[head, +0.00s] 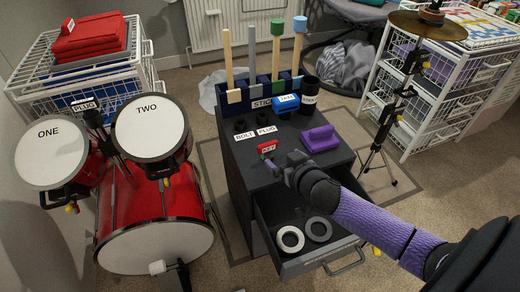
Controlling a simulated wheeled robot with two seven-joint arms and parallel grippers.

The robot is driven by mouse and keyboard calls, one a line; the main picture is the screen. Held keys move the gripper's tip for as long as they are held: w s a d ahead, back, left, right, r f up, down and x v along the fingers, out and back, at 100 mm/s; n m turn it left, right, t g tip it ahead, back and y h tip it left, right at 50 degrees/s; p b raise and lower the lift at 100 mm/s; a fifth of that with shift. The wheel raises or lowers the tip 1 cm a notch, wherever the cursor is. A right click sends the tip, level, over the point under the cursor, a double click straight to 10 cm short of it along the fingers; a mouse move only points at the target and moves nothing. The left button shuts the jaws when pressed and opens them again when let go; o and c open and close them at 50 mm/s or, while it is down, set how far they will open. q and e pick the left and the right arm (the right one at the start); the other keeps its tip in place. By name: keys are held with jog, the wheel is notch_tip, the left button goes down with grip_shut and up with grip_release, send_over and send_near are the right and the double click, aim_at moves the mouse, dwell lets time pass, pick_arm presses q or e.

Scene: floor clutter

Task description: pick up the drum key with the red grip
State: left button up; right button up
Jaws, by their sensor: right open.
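The drum key's red grip (267,146) shows near the front left part of the dark cabinet top, with a small white label reading KEY on it. The rest of the key is too small to make out. My right gripper (276,166) is just in front of and below the red grip in the picture, with its open jaws toward it. Whether the fingers touch the key I cannot tell. My purple-sleeved right arm reaches in from the lower right. My left gripper is not in view.
The dark cabinet (229,182) has an open drawer holding a white ring (290,239) and a grey ring (318,229). A purple block (320,139) lies right of the key. Labelled small parts and a stick holder stand behind. A red drum (150,205) stands left.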

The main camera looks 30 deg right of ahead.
aim_at(269, 146)
jog(key=b+x, duration=0.2)
jog(key=x, duration=0.1)
jog(key=b+x, duration=0.3)
jog(key=f+b+x, duration=0.1)
jog(key=b+x, duration=0.1)
jog(key=x, duration=0.2)
jog(key=shift+s+a, duration=0.1)
jog(key=shift+s, duration=0.05)
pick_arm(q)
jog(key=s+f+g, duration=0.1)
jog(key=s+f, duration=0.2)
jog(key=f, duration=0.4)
pick_arm(e)
jog(key=shift+r, duration=0.35)
jog(key=c, duration=1.1)
jog(key=shift+r, duration=0.35)
notch_tip(269, 146, up, 9)
jog(key=p, duration=0.7)
jog(key=shift+r, duration=0.25)
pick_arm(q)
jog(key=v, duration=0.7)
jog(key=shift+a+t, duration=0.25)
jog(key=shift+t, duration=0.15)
pick_arm(e)
jog(key=shift+f, duration=0.1)
